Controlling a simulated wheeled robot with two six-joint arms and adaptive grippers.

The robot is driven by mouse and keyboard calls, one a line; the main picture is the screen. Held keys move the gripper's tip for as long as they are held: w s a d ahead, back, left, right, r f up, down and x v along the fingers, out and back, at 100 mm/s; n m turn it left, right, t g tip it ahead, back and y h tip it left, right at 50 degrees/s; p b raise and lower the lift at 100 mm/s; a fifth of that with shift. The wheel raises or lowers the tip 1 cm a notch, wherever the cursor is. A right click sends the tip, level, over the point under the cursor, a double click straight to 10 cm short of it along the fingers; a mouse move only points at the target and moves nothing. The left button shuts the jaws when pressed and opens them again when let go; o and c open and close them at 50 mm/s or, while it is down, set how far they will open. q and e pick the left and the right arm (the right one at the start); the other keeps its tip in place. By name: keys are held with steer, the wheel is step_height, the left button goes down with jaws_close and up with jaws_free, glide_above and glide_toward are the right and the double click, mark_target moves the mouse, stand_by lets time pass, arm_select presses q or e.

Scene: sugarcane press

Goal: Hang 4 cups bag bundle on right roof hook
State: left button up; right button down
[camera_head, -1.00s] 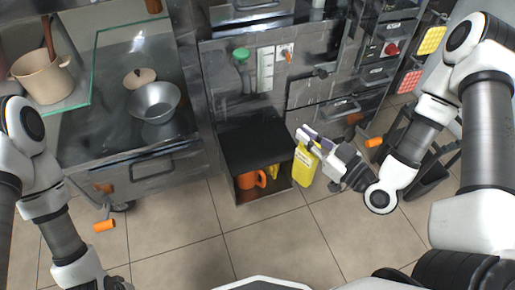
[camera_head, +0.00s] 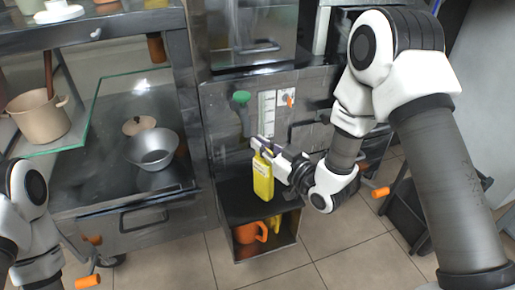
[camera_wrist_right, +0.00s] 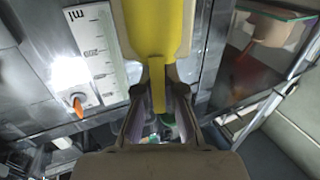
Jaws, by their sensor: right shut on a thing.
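A yellow bundle (camera_head: 263,178) with a small label hangs upright from my right gripper (camera_head: 264,148), in front of the machine's grey metal front. I take it for the cups bag bundle; single cups cannot be made out. In the right wrist view, the yellow bundle (camera_wrist_right: 158,28) fills the top middle, and a narrow yellow strip of it runs down between the fingers of my right gripper (camera_wrist_right: 157,100). The right gripper is shut on it. My left arm shows at the left edge, but its gripper is out of view. I cannot make out the right roof hook.
An open black bin (camera_head: 266,207) with an orange mug (camera_head: 250,233) stands below the bundle. A green knob (camera_head: 241,98) and a white scale strip (camera_head: 266,112) are on the machine front. A metal bowl (camera_head: 152,148) and beige pot (camera_head: 40,117) stand left.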

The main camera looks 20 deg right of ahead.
steer(key=shift+w+a+f+b, duration=0.35)
steer(key=shift+w+f, duration=0.25)
steer(key=shift+f, duration=0.05)
steer(key=shift+w, duration=0.15)
steer(key=c, duration=1.3)
jaws_free()
